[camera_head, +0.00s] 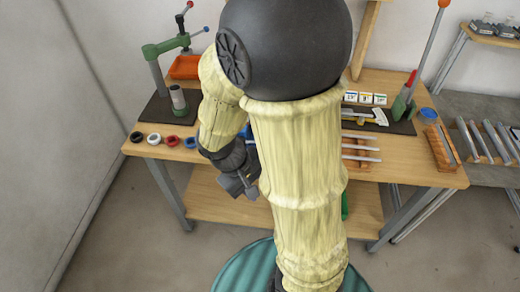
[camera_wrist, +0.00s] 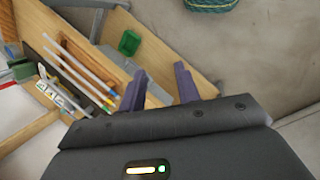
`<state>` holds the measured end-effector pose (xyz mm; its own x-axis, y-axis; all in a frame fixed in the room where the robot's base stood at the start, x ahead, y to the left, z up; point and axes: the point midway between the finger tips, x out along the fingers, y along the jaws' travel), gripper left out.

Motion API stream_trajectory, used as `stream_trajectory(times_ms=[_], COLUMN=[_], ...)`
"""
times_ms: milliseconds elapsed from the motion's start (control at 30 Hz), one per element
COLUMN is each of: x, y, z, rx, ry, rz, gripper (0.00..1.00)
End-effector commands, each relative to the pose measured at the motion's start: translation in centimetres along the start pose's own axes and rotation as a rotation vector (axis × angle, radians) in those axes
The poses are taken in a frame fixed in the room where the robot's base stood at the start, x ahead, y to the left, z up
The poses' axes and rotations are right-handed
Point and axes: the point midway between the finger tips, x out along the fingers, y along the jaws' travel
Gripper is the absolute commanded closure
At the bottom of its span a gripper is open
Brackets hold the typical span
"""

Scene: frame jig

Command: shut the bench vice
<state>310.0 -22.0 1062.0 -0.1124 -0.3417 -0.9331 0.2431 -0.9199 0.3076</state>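I cannot make out a bench vice for certain in either view; my arm covers the middle of the workbench (camera_head: 245,208) in the head view. A green lever tool with an orange handle (camera_head: 424,55) stands at the right. My gripper (camera_head: 238,184) is low at the front edge of the bench. In the wrist view its two fingers (camera_wrist: 161,86) are apart with nothing between them, so it is open.
Several coloured rings (camera_head: 155,139) lie at the front left, with a grey cylinder (camera_head: 178,100) behind. An orange tray (camera_head: 185,67) is at the back. Metal rods (camera_wrist: 80,65) lie on the bench. A green box (camera_wrist: 129,42) shows lower down. The floor (camera_head: 130,225) at front left is clear.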

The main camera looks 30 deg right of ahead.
Motion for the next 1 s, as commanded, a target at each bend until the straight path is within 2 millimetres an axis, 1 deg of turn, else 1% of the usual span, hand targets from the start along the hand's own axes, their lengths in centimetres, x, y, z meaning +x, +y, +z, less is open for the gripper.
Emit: stream_trajectory(times_ms=[33, 100, 167, 233, 333, 433, 500, 600, 633, 700, 767, 1000], x=[2.9, 4.6, 5.9, 7.0, 8.1, 8.6, 8.5, 7.9, 7.7, 7.2, 7.0, 6.7], y=[-0.4, 0.2, 0.8, 1.4, 1.8, 1.5, 0.9, -0.3, -0.6, -1.1, -1.3, -1.2], z=[-0.5, -1.0, -1.8, -3.1, -5.8, -9.2, -11.5, -14.2, -14.8, -15.7, -16.0, -16.0], rx=[-0.041, -0.084, -0.117, -0.153, -0.196, -0.233, -0.251, -0.269, -0.272, -0.278, -0.279, -0.279], ry=[-0.041, -0.082, -0.102, -0.107, -0.073, 0.009, 0.086, 0.197, 0.223, 0.272, 0.291, 0.295], rz=[0.076, 0.198, 0.312, 0.450, 0.655, 0.857, 0.982, 1.109, 1.136, 1.177, 1.192, 1.195], gripper=[0.68, 0.68, 0.68, 0.68, 0.68, 0.68, 0.68, 0.68, 0.68, 0.68, 0.68, 0.68])
